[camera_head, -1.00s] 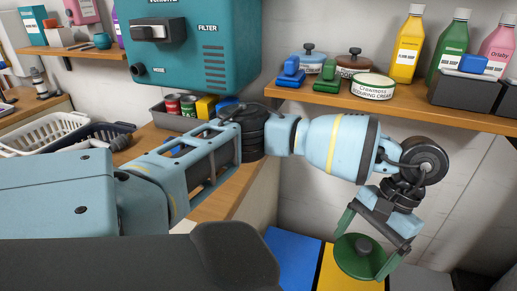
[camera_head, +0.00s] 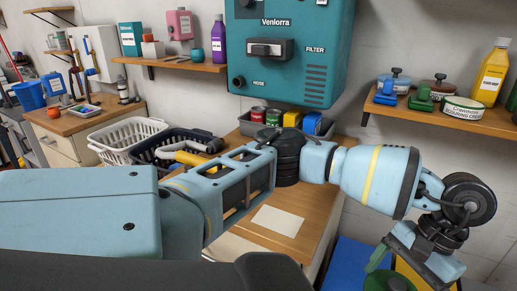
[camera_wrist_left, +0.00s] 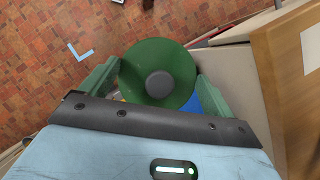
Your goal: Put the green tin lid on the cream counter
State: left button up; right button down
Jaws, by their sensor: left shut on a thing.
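The green tin lid (camera_wrist_left: 150,58), round with a dark grey knob (camera_wrist_left: 160,84), sits between the green fingers of my left gripper (camera_wrist_left: 157,74) in the left wrist view. The gripper is shut on it and holds it in the air, over the floor and beside a counter. In the head view the lid (camera_head: 378,281) shows only partly at the bottom edge, under my left wrist. The counter has a wooden top (camera_head: 312,207) and a cream side (camera_head: 232,247); my left arm crosses in front of it. My right gripper is not in view.
A pale sheet (camera_head: 278,221) lies on the counter, with bare wood around it. A loaded wall shelf (camera_head: 400,112) is at right.

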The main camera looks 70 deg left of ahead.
aim_at(292, 225)
jog(key=k, duration=0.6)
jog(key=u, duration=1.5)
jog(key=i+l, duration=0.1)
jog(key=l, duration=0.65)
jog(key=i+l, duration=0.1)
jog(key=l, duration=0.7)
jog(key=i+l, duration=0.15)
jog(key=l, duration=0.15)
jog(key=i, duration=0.35)
